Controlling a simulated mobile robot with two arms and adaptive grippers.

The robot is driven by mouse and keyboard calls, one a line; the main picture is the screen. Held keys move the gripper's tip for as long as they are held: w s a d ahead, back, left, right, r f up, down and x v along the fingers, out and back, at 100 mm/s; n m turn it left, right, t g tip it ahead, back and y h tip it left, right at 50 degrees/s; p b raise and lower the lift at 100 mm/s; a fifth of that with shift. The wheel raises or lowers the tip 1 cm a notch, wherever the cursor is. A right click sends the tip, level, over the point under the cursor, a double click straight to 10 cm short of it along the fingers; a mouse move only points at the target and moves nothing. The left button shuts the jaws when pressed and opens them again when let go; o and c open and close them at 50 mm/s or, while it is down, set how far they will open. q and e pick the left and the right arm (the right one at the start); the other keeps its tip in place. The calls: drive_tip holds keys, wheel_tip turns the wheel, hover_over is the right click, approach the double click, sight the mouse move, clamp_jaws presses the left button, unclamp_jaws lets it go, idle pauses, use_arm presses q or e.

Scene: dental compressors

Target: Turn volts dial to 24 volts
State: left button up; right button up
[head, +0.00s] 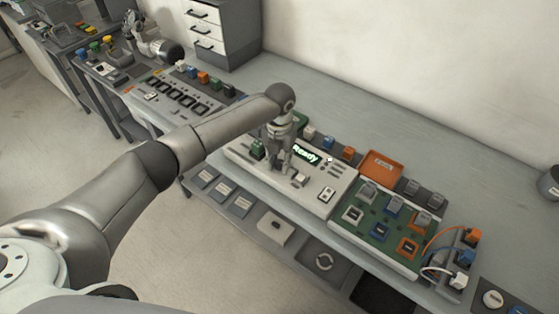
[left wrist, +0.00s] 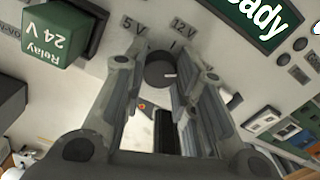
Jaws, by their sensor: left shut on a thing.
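The volts dial (left wrist: 159,70) is a dark round knob on the light control panel (head: 331,205), seen in the left wrist view. Printed labels 5 V (left wrist: 133,25) and 12 V (left wrist: 184,26) stand above it. A pale mark on the knob points right. No 24 V dial label is readable; the right finger covers part of that side. My left gripper (left wrist: 160,78) is shut on the dial, one finger on each side. In the head view my left gripper (head: 281,168) reaches down to the panel and hides the dial. My right gripper is not in view.
A lit "Ready" display (head: 306,153) is beside the gripper. A green block marked Relay 24 V (left wrist: 60,35) stands left of the dial. A green circuit board (head: 378,228) and an orange tray (head: 380,165) lie to the right. The bench behind (head: 350,112) is clear.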

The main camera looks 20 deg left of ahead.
sight(279, 162)
use_arm(q)
drive_tip(key=shift+w+r+m, duration=0.15)
drive_tip(key=shift+m, duration=0.35)
drive_tip(key=o, duration=0.9)
drive_tip(key=shift+c, duration=0.2)
drive_tip(key=shift+o, duration=1)
wheel_tip(279, 162, up, 12)
